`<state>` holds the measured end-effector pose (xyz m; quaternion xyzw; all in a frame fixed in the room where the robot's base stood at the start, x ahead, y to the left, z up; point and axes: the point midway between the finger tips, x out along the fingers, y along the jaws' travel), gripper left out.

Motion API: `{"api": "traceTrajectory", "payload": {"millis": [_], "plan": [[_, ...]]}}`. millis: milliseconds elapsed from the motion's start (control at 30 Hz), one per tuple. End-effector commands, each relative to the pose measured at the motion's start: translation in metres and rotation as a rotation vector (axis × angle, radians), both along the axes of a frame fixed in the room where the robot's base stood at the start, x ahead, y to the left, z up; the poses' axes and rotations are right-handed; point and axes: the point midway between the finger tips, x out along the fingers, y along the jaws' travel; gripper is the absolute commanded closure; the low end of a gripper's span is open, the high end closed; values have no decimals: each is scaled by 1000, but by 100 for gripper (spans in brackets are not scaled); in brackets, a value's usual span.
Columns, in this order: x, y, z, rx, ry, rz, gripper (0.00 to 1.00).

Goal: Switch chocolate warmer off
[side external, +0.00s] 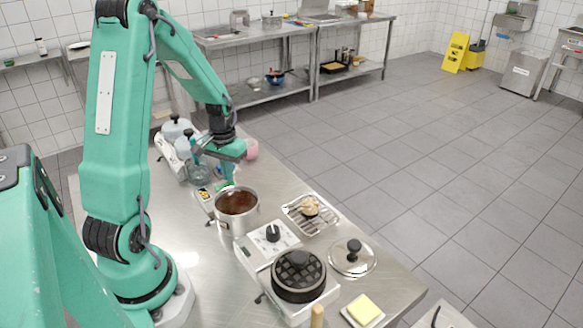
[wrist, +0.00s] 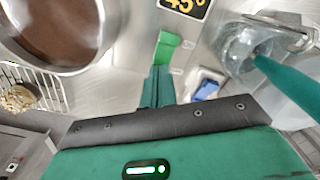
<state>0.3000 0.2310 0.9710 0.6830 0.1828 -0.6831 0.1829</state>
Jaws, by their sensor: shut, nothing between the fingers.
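The chocolate warmer shows as a steel pot (side external: 237,217) of brown chocolate, with a small black-and-yellow label or display (side external: 204,194) at its left; in the wrist view the pot (wrist: 98,66) is at upper left and the "45" display (wrist: 184,6) at the top edge. A bright green block-like part (wrist: 167,48), perhaps the switch, stands beside the pot; its position cannot be told. My gripper (side external: 223,178) points down behind the pot. In the wrist view its fingers (wrist: 158,88) are shut and empty, just short of the green part; contact is unclear.
A glass jug (side external: 199,170) stands close left of my gripper. A wire rack with food (side external: 311,208), a knobbed hotplate (side external: 272,237), a black round iron (side external: 299,276) and a lid (side external: 352,257) stand towards the front right. A blue-and-white item (wrist: 206,88) lies near the fingers.

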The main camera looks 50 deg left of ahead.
Motion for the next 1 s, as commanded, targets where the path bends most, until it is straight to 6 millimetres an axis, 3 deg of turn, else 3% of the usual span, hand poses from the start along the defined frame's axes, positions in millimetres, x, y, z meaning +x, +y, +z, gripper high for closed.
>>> {"api": "traceTrajectory", "payload": {"millis": [700, 1000], "plan": [[0, 0, -7, 0, 0, 0, 100], [0, 0, 0, 0, -1, 0, 100]]}}
